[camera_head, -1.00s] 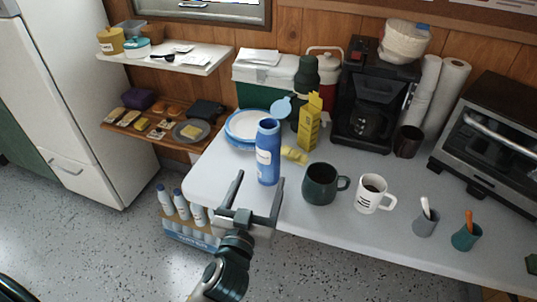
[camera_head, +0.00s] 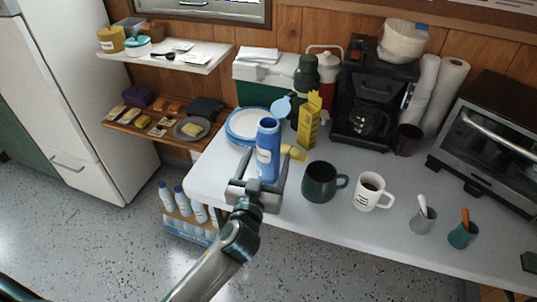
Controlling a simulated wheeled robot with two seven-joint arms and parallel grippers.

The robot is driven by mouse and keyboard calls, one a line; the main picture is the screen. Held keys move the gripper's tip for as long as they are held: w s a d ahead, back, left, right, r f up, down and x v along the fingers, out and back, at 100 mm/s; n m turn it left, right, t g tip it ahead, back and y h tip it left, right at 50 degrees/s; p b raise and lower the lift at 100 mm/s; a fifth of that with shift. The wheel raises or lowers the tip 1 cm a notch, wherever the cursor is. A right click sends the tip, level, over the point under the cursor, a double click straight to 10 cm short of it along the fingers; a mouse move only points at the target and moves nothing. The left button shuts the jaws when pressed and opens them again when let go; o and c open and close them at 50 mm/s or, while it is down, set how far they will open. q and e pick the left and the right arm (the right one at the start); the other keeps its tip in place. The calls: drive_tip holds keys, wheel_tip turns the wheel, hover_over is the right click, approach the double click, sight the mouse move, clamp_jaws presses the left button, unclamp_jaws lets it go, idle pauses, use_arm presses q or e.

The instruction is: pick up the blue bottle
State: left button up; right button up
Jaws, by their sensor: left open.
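The blue bottle (camera_head: 268,147) stands upright near the left front edge of the white table (camera_head: 330,227). It has a white label, and its light blue lid (camera_head: 281,106) shows at its upper right. My left gripper (camera_head: 262,168) is open, with one finger on each side of the bottle's lower part. The gripper's palm is in front of the bottle and hides its base. I cannot tell whether the fingers touch it. My right gripper is not in view.
A dark green mug (camera_head: 319,183) and a white mug (camera_head: 371,192) stand right of the bottle. A yellow box (camera_head: 308,121) and a plate (camera_head: 243,127) are behind it. A coffee maker (camera_head: 373,100) stands at the back. Two small cups are at the right front.

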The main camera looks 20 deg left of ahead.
sight(265, 154)
use_arm(q)
drive_tip(key=w, duration=0.2)
drive_tip(key=w+a+p, duration=0.1)
drive_tip(key=shift+w+r, duration=0.2)
drive_tip(key=shift+w, duration=0.2)
drive_tip(key=shift+w+f, duration=0.1)
drive_tip(key=shift+w, duration=0.5)
drive_tip(key=shift+c, duration=0.7)
drive_tip(key=c, duration=1.3)
drive_tip(key=shift+r, duration=2.05)
drive_tip(key=shift+s+d+r+b, duration=0.15)
drive_tip(key=shift+s+d+r, duration=0.25)
drive_tip(key=shift+d+r, duration=1.1)
drive_tip(key=shift+s+d+r+b, duration=0.1)
drive_tip(key=shift+s+d+r, duration=0.55)
drive_tip(key=shift+d, duration=1.6)
drive_tip(key=shift+s+d+r+b, duration=0.2)
drive_tip(key=shift+d+r, duration=1.15)
drive_tip(key=shift+d, duration=0.5)
